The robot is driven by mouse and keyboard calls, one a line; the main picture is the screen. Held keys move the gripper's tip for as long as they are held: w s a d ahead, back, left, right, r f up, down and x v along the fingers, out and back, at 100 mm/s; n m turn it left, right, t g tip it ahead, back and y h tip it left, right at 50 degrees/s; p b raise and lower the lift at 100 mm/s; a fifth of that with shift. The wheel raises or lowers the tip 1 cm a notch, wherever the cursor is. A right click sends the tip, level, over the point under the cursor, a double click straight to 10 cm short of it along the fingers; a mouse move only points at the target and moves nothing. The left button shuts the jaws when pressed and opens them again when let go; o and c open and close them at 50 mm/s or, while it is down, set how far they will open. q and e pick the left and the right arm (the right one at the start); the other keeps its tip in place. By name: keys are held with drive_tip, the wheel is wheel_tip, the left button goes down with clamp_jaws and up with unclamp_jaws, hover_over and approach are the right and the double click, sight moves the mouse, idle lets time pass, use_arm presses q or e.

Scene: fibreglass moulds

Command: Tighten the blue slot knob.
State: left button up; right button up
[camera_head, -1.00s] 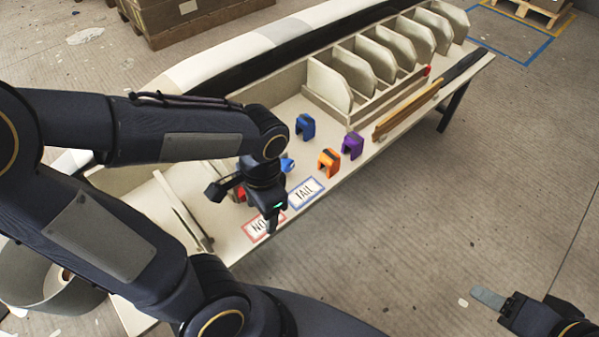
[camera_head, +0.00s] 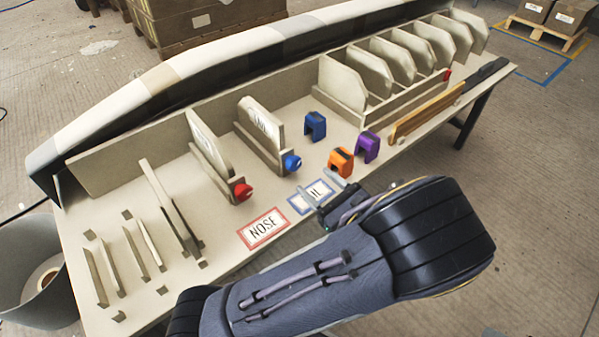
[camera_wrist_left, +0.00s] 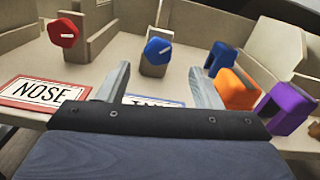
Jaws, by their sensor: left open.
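The blue knob (camera_head: 291,162) sits at the front end of a slot holder with an upright panel (camera_head: 262,125) in it. It also shows in the left wrist view (camera_wrist_left: 157,52), with a white line on its face, ahead of and between the two fingers. My left gripper (camera_head: 321,188) is open and empty, over the TAIL label, in front of the knob and apart from it. A red knob (camera_head: 242,190) is on the neighbouring slot to the left and shows in the left wrist view (camera_wrist_left: 63,33). My right gripper is out of view.
Blue (camera_head: 315,126), orange (camera_head: 340,161) and purple (camera_head: 367,146) clamp-like blocks stand right of the knob, the orange one close to my gripper. The NOSE label (camera_head: 263,228) and TAIL label (camera_head: 318,193) lie at the table's front edge. A panel rack (camera_head: 349,113) stands further right.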

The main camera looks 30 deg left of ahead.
sight(298, 166)
use_arm(q)
drive_tip(key=b+x, duration=0.2)
drive_tip(key=x, duration=0.3)
drive_tip(key=shift+a+f, duration=0.15)
drive_tip(key=shift+a, duration=0.15)
drive_tip(key=shift+w+a, duration=0.3)
drive_tip(key=shift+a, duration=0.35)
drive_tip(key=c, duration=1)
drive_tip(key=shift+r+p, duration=0.35)
drive_tip(key=shift+p, duration=0.25)
drive_tip(key=m+p, duration=0.5)
drive_tip(key=p, duration=0.3)
drive_tip(key=shift+p, duration=0.35)
drive_tip(key=shift+f+m+p, duration=0.25)
drive_tip(key=shift+m+p, duration=0.75)
drive_tip(key=shift+p, duration=0.2)
